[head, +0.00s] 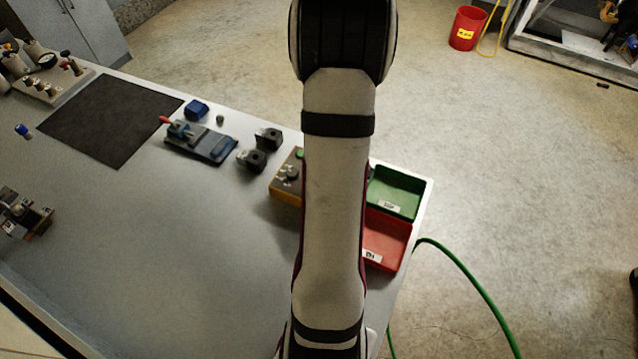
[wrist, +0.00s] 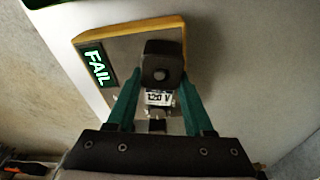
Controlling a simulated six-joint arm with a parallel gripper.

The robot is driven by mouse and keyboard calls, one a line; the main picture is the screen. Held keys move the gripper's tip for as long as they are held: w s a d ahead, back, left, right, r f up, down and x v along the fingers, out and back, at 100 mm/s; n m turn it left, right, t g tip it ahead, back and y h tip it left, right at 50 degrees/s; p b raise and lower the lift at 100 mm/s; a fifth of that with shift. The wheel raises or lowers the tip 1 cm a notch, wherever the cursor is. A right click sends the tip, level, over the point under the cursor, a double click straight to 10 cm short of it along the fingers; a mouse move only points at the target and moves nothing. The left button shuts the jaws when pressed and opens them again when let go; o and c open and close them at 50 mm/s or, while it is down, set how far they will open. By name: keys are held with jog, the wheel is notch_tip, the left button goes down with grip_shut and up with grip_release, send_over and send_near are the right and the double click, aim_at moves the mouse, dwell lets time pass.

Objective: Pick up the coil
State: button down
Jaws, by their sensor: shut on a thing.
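My gripper (wrist: 161,88) shows in the wrist view with its two teal fingers shut on a black coil (wrist: 163,62). The coil has a white label reading 120 V and a round stud on its face. It is over the tester (wrist: 120,45), a grey-topped box with a yellow edge; I cannot tell whether it touches the tester. The tester's display (wrist: 97,66) reads FAIL in green. In the head view my arm hides the gripper, the held coil and part of the tester (head: 288,178). Two other black coils (head: 268,138) (head: 252,160) stand on the bench.
A green tray (head: 412,182) and a red tray (head: 400,245) sit at the bench's right edge. A blue-grey device (head: 208,143) and a dark mat (head: 110,118) lie to the left. The bench's front middle is clear. A green hose (head: 470,278) hangs at right.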

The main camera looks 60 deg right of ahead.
notch_tip(320, 180, up, 23)
dwell(0.7)
jog(key=w+a+n, duration=0.1)
jog(key=w+a, duration=0.5)
jog(key=a, duration=0.4)
jog(key=w+a+n, duration=0.1)
jog(key=w+a, duration=0.6)
jog(key=a, duration=0.3)
jog(key=w+a+n, duration=0.1)
jog(key=w+a, duration=0.5)
jog(key=a, duration=0.5)
jog(key=s+d+f+m, duration=0.1)
jog(key=s+d, duration=0.2)
jog(key=d, duration=0.6)
jog(key=s+d+f+m, duration=0.1)
jog(key=s+d+f, duration=0.1)
jog(key=d, duration=0.7)
jog(key=s+d+f+m, duration=0.1)
jog(key=s+d+f, duration=0.1)
jog(key=s+d, duration=1.1)
jog(key=shift+s, duration=0.55)
